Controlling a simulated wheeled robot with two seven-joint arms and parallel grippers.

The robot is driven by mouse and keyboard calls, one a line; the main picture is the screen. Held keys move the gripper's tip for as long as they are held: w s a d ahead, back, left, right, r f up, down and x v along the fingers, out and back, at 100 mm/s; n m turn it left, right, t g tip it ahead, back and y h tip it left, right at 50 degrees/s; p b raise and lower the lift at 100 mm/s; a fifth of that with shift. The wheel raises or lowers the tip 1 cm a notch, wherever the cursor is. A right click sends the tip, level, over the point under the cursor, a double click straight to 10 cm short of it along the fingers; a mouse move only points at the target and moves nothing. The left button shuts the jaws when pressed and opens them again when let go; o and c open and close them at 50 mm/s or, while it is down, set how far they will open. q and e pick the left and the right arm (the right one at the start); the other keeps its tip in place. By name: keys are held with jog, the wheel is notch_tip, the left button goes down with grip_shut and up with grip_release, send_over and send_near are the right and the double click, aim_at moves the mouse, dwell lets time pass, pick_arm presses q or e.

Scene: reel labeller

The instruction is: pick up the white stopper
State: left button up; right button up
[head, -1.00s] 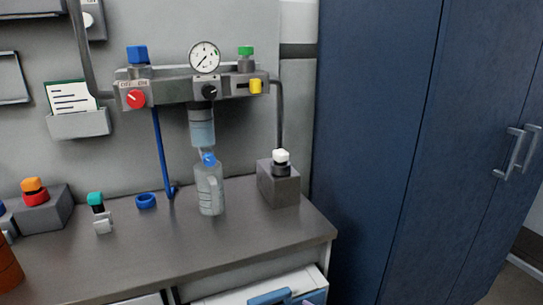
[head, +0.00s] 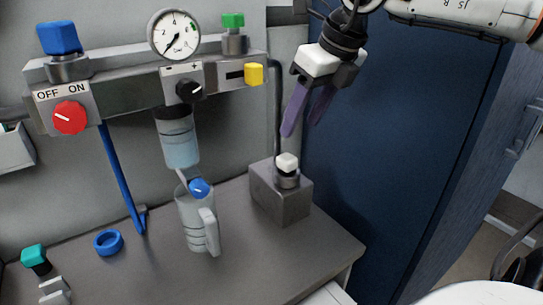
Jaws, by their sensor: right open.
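The white stopper (head: 287,162) sits upright in a dark collar on top of a grey block (head: 281,196), near the right end of the counter. My right gripper (head: 304,130) comes in from the upper right, with its two purple fingers pointing down. It is open and empty, above and slightly right of the stopper, apart from it. The left gripper is not in view.
A regulator unit with a gauge (head: 174,35), red knob (head: 70,117) and yellow knob (head: 254,74) hangs left of my gripper. A clear jug (head: 196,222) stands left of the block. A blue cabinet (head: 385,130) is close on the right.

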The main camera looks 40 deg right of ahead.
aim_at(288, 157)
jog(key=x, duration=0.6)
jog(key=p+x, duration=0.1)
jog(key=x, duration=0.2)
jog(key=shift+s+f, duration=0.15)
jog(key=shift+f, duration=0.35)
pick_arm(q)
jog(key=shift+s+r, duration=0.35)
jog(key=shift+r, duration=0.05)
